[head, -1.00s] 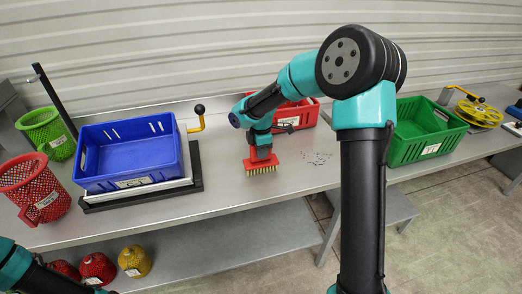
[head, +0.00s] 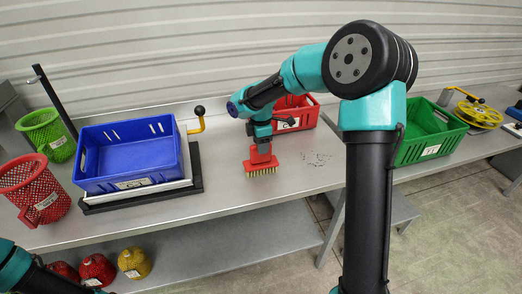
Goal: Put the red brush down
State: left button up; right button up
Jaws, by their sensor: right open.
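The red brush (head: 262,164) stands upright on the grey table in the middle of the head view, with its pale bristles facing down on or very near the table top. My right gripper (head: 261,143) is directly above the brush, at the top of its handle. Its jaws are open, but the fingers are small and partly hidden by the wrist. My left arm shows only at the lower left corner, and its gripper is out of view.
A blue crate (head: 130,183) on a scale-like stand is left of the brush. A red crate (head: 312,117) is behind my right arm, and a green crate (head: 418,153) is to the right. Dark debris (head: 316,158) lies right of the brush. Red (head: 20,172) and green (head: 60,154) baskets stand at left.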

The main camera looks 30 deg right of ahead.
notch_tip(320, 180, up, 8)
jog(key=shift+r, duration=0.2)
jog(key=shift+f, duration=0.1)
dwell(0.6)
